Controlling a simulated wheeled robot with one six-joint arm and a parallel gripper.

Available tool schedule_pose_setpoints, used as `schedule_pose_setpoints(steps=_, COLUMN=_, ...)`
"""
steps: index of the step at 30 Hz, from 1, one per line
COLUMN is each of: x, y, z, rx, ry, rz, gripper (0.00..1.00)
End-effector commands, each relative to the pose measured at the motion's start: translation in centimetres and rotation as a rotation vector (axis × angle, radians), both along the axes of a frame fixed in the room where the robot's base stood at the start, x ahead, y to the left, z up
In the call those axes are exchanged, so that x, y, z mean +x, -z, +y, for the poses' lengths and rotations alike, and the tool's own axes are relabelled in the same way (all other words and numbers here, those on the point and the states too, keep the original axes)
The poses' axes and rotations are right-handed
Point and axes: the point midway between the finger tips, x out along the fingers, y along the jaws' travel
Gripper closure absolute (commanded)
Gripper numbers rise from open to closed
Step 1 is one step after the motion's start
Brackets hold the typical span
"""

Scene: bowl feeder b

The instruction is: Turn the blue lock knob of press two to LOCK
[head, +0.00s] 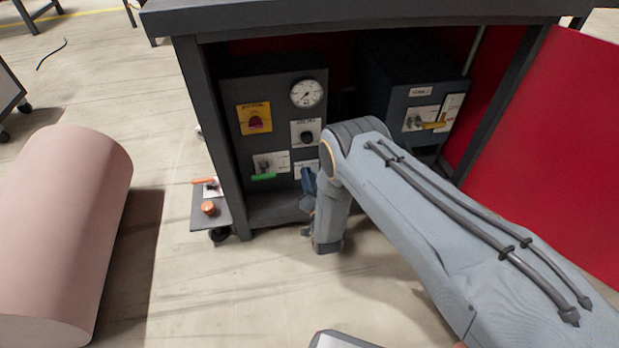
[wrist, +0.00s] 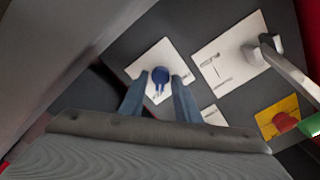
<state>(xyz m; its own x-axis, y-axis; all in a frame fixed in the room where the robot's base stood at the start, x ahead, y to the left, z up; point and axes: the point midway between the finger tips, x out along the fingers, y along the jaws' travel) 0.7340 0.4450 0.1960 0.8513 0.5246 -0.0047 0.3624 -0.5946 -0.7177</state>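The blue lock knob (wrist: 160,75) shows in the wrist view on a white plate (wrist: 148,65) set on a dark panel. A small part of it points down in the picture. The plate's print is too small to read. My gripper (wrist: 160,84) is open, with one finger on each side of the knob in the picture. I cannot tell whether the fingers touch it. In the head view my gripper (head: 309,190) is by the lower right of the left dark box (head: 275,190), and my arm hides part of it. The knob does not show clearly there.
The left box carries a gauge (head: 306,93), a yellow plate (head: 248,126), a black knob (head: 305,137) and a green-handled lever (head: 264,176).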

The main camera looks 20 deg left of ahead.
Motion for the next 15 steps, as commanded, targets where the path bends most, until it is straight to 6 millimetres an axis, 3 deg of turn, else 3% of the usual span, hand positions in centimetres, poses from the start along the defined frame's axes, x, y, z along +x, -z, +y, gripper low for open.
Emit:
schedule_pose_setpoints(steps=8, x=-0.3, y=-0.2, z=-0.3, rx=0.001, ry=0.002, rz=-0.002, gripper=0.7)
schedule_pose_setpoints(steps=15, x=-3.5, y=-0.3, z=-2.1, rx=-0.001, ry=0.001, rz=-0.001, gripper=0.7)
